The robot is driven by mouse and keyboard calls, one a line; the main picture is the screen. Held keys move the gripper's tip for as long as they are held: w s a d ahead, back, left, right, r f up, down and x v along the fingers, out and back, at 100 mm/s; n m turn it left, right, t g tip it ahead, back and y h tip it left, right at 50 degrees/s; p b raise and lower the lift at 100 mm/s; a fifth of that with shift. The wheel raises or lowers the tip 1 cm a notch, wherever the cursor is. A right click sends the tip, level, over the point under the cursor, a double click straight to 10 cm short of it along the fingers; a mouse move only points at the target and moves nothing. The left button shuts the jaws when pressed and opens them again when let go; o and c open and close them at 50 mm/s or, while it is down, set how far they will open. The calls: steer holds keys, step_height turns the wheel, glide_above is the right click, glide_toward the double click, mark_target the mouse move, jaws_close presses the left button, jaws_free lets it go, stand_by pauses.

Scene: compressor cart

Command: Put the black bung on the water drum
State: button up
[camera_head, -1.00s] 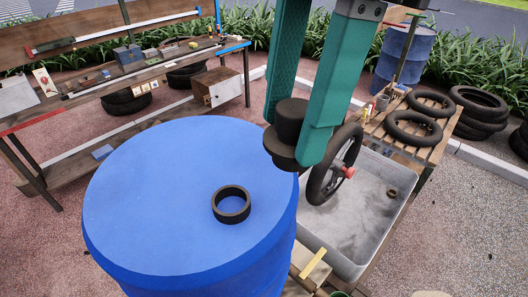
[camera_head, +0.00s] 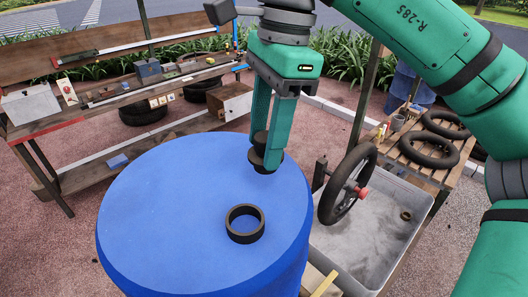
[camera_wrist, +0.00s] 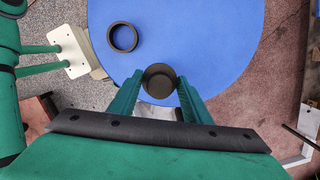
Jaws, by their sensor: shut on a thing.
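The blue water drum (camera_head: 165,215) stands upright in the middle of the head view, its flat top facing up. A black ring-shaped opening (camera_head: 245,223) stands on the top, right of centre; it also shows in the wrist view (camera_wrist: 123,37). My gripper (camera_head: 265,160) points down and is shut on the black bung (camera_head: 262,152). The bung is held above the drum top near its far right edge, up and to the right of the ring in the head view. In the wrist view the bung (camera_wrist: 159,81) sits between the fingertips, apart from the ring.
A wooden pallet table (camera_head: 435,150) with tyres is at the right. A workbench (camera_head: 120,95) with tools is behind at the left.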

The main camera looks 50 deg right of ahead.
steer(key=f, duration=0.3)
steer(key=shift+d+f, duration=0.15)
steer(key=shift+d, duration=0.1)
steer(key=shift+f, duration=0.1)
steer(key=shift+a, duration=0.1)
steer(key=o, duration=1.1)
steer(key=shift+f, duration=0.15)
steer(key=shift+c, duration=0.2)
step_height(320, 180, up, 12)
steer(key=d, duration=0.1)
steer(key=shift+s+d, duration=0.3)
steer(key=shift+s, duration=0.1)
